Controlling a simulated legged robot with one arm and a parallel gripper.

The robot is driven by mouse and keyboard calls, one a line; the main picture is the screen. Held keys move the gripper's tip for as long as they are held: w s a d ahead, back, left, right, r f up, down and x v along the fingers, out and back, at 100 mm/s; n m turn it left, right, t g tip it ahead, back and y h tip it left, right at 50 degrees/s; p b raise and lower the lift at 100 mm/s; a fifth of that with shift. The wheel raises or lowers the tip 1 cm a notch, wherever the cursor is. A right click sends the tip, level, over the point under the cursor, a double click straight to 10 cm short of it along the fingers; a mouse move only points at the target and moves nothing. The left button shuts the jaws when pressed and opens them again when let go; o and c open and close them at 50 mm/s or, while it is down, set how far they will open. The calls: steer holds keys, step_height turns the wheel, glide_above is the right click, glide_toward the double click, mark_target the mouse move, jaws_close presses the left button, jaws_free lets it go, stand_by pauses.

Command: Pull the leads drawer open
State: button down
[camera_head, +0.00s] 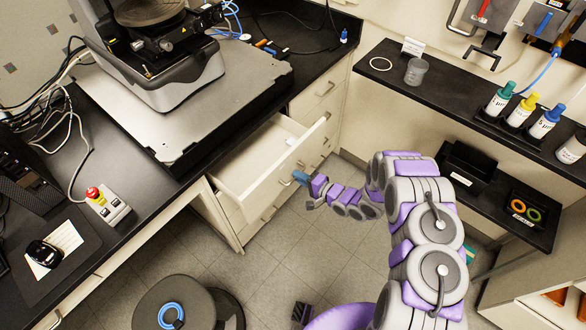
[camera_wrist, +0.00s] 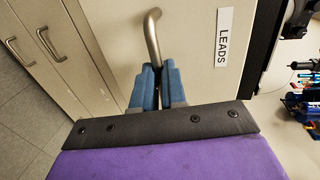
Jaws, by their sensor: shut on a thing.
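The leads drawer (camera_head: 240,185) is under the black bench and stands open, its pale interior showing in the head view. A white LEADS label (camera_wrist: 223,37) is on its front in the wrist view. Its metal bar handle (camera_wrist: 153,32) runs down between the blue fingers of my gripper (camera_wrist: 152,82). The fingers are closed on the handle, which hides its lower end. In the head view my gripper (camera_head: 301,178) is at the drawer's front edge.
Closed drawers with bar handles (camera_wrist: 48,42) sit below. The stylus profiler (camera_head: 160,55) stands on a grey slab above the drawer. A dark stool (camera_head: 185,305) is on the floor at lower left. A shelf with bottles (camera_head: 520,112) is at right.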

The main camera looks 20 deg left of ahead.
steer(key=f+b+v, duration=0.1)
steer(key=f+v, duration=0.2)
steer(key=v, duration=1.1)
steer(key=shift+s+d+f+b, duration=0.15)
steer(key=shift+s+f+b, duration=0.05)
steer(key=shift+s+b, duration=0.15)
steer(key=shift+d, duration=0.5)
steer(key=c, duration=1.4)
jaws_free()
steer(key=shift+w+d, duration=0.1)
steer(key=shift+d, duration=0.1)
steer(key=shift+o, duration=0.9)
steer(key=shift+a, duration=0.2)
steer(key=shift+o, duration=0.2)
steer(key=shift+a+r, duration=0.1)
steer(key=shift+a, duration=0.35)
steer(key=p+v, duration=0.1)
steer(key=v, duration=1.6)
steer(key=shift+d+p, duration=0.2)
steer(key=shift+p, duration=0.1)
